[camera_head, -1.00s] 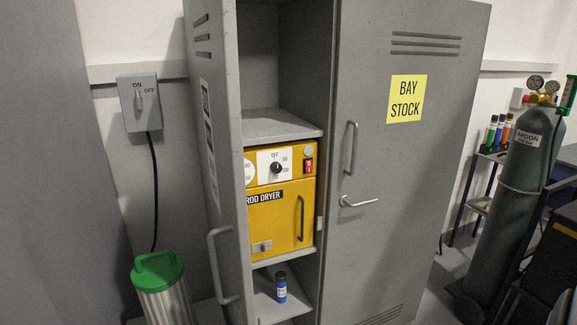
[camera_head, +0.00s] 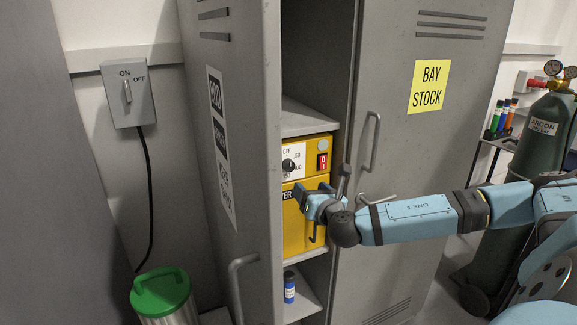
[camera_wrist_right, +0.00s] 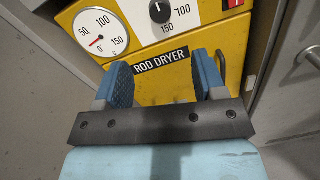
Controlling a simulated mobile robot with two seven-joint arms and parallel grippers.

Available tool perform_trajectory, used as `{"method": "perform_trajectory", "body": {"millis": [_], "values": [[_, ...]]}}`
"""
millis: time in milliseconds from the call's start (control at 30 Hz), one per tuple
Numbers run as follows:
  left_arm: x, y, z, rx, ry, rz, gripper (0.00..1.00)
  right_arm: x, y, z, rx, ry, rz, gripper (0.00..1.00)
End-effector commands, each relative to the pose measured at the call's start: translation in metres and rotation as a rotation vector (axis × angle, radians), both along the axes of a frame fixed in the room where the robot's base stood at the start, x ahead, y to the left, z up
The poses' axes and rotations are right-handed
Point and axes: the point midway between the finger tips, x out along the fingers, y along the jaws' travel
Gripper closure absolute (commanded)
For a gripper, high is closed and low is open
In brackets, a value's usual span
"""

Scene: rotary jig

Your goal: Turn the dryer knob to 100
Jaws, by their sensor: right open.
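The yellow rod dryer (camera_head: 299,232) stands on a shelf in the grey cabinet. Its black knob (camera_head: 289,165) sits on a white dial plate; the knob (camera_wrist_right: 160,11) is at the top of the right wrist view, with 100 to its right and 150 below. A pale mark shows on the knob's upper part, but its exact setting is too small to read. My right gripper (camera_head: 308,190) is open in front of the dryer, below the knob. Its fingers (camera_wrist_right: 163,75) straddle the ROD DRYER label in the right wrist view, empty and apart from the knob. My left gripper is out of view.
The open cabinet door (camera_head: 232,150) stands left of the dryer; the closed BAY STOCK door (camera_head: 425,140) is on the right, beside my forearm. A red switch (camera_head: 323,161) is right of the knob. A blue bottle (camera_head: 289,287) stands on the lower shelf.

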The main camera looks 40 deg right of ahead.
Motion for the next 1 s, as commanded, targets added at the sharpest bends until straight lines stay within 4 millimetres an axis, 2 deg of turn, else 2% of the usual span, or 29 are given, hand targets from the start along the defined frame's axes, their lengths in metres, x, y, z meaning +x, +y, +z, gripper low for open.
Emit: {"method": "perform_trajectory", "body": {"millis": [167, 400, 600, 800, 1000], "values": [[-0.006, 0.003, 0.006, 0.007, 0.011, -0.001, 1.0, 0.023, -0.009, 0.003, 0.002, -0.003, -0.002, 0.36], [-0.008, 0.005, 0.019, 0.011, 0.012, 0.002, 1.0, 0.072, -0.027, 0.004, 0.005, -0.002, -0.003, 0.36], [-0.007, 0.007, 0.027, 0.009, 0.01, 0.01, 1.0, 0.106, -0.039, 0.002, 0.004, -0.001, -0.001, 0.36], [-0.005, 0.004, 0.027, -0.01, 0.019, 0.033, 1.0, 0.123, -0.046, 0.001, 0.003, -0.001, -0.001, 0.36], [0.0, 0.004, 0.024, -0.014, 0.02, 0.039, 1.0, 0.126, -0.047, 0.0, 0.003, -0.001, -0.001, 0.36]]}}
